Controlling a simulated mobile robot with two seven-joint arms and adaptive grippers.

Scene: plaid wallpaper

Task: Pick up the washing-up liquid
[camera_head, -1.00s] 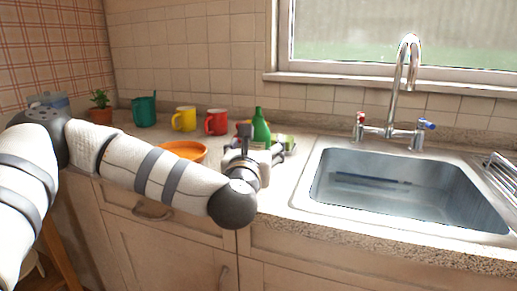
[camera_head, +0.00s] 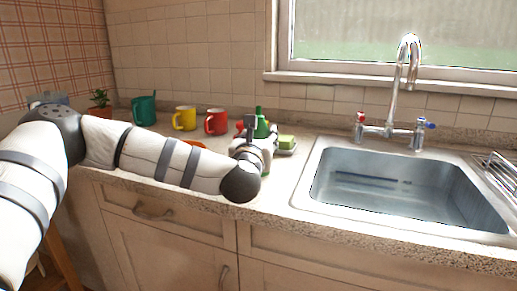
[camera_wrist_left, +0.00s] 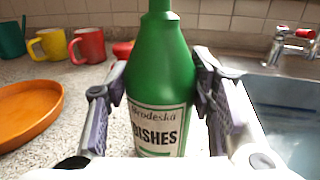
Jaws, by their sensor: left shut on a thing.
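The washing-up liquid is a green bottle (camera_head: 260,122) with a white label, upright on the worktop left of the sink. My right gripper is not in view.
A green sponge (camera_head: 287,142) lies just right of the bottle. The sink (camera_head: 320,182) is further right. A red mug (camera_head: 216,122), a yellow mug (camera_head: 184,119) and a teal jug (camera_head: 144,110) stand to the left. An orange plate (camera_wrist_left: 28,108) lies left of the bottle.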

